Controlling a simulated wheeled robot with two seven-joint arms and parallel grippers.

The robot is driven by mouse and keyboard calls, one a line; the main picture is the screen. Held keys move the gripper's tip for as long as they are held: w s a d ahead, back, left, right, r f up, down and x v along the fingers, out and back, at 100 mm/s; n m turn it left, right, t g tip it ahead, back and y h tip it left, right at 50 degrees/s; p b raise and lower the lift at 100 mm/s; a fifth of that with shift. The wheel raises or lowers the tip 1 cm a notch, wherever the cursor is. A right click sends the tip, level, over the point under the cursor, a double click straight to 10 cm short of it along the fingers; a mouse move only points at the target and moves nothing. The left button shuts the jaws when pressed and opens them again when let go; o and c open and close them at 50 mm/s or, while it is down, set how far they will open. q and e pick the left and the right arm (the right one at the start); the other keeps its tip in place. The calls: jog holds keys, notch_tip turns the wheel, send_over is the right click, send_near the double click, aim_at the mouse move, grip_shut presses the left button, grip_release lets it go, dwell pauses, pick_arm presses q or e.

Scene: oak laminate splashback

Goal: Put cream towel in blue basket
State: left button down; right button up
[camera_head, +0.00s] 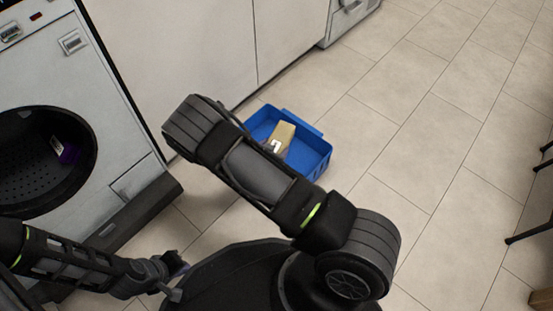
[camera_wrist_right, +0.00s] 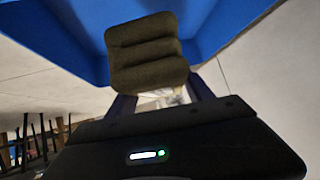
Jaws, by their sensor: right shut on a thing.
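The blue basket (camera_head: 317,158) stands on the floor in front of the cabinets. The cream towel (camera_head: 284,134) shows within the basket's outline in the head view, partly hidden by my right arm. In the right wrist view the folded towel (camera_wrist_right: 148,50) looks dark brownish in shadow, with the blue basket (camera_wrist_right: 215,25) around and beyond it. My right gripper (camera_wrist_right: 160,92) is shut on the towel; the head view hides its fingers. Whether the towel touches the basket floor cannot be told. My left gripper (camera_head: 177,274) is low at the left, away from the basket, its jaws unclear.
White cabinets (camera_head: 200,45) line the back. Tiled floor (camera_head: 430,130) is clear right of the basket. Dark thin legs (camera_head: 535,232) stand at the far right.

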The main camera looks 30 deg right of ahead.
jog(key=d, duration=0.1)
jog(key=s+d+m+g, duration=0.1)
jog(key=d+f+h, duration=0.1)
jog(key=shift+s+m+g, duration=0.25)
jog(key=shift+m+g, duration=0.15)
jog(key=shift+s+d+m+g+h, duration=0.5)
jog(key=shift+s+m+g, duration=0.1)
jog(key=shift+g, duration=0.3)
jog(key=shift+w+f+b, duration=0.1)
jog(key=shift+f+b, duration=1.5)
jog(key=shift+f, duration=1.55)
notch_tip(320, 180, down, 4)
jog(key=shift+r+b, duration=0.1)
jog(key=shift+b, duration=0.95)
